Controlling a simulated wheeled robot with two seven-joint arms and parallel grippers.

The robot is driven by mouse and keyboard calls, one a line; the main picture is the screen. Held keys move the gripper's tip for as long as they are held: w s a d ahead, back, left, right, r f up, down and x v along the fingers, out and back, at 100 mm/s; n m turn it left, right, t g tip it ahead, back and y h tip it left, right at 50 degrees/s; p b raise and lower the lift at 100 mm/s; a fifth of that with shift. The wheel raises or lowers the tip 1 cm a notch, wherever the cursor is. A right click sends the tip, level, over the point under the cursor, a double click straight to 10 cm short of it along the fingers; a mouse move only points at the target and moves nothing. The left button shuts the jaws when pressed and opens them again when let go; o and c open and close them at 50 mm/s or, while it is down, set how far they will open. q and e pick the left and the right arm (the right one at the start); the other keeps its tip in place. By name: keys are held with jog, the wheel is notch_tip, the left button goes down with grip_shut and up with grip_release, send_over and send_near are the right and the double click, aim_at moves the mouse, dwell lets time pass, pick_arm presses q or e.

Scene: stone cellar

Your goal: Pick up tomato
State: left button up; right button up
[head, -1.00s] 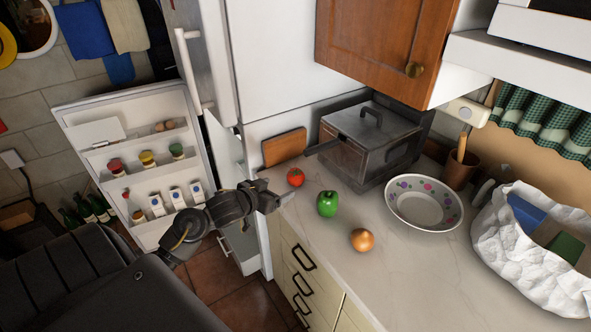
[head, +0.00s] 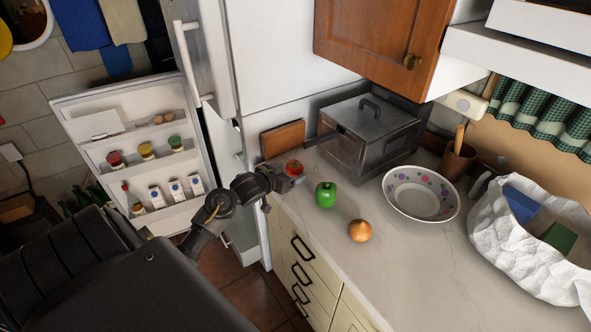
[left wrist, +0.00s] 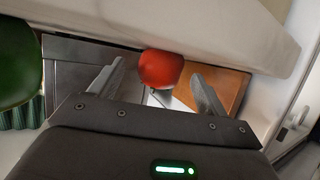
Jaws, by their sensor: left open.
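The red tomato (head: 294,168) sits on the pale counter (head: 400,262) at its left end, close to the wooden board. My left gripper (head: 287,181) is open just in front of the tomato, at the counter's left edge. In the left wrist view the tomato (left wrist: 161,69) shows just beyond and between the two open fingers (left wrist: 160,88). The fingers do not hold it. Part of the tomato's lower side is hidden by the gripper in the head view. My right gripper is not in view.
A green pepper (head: 326,194) and an onion (head: 360,231) stand to the right of the tomato. A metal box with a handle (head: 368,135), a wooden board (head: 283,139), a floral bowl (head: 421,205) and a white bag (head: 500,235) are also there. The fridge door (head: 140,165) hangs open at left.

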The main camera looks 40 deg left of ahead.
pick_arm(q)
jog(key=shift+x, duration=1.1)
jog(key=shift+s, duration=0.1)
jog(key=c, duration=1)
jog(key=shift+c, duration=0.4)
jog(key=shift+r, duration=0.15)
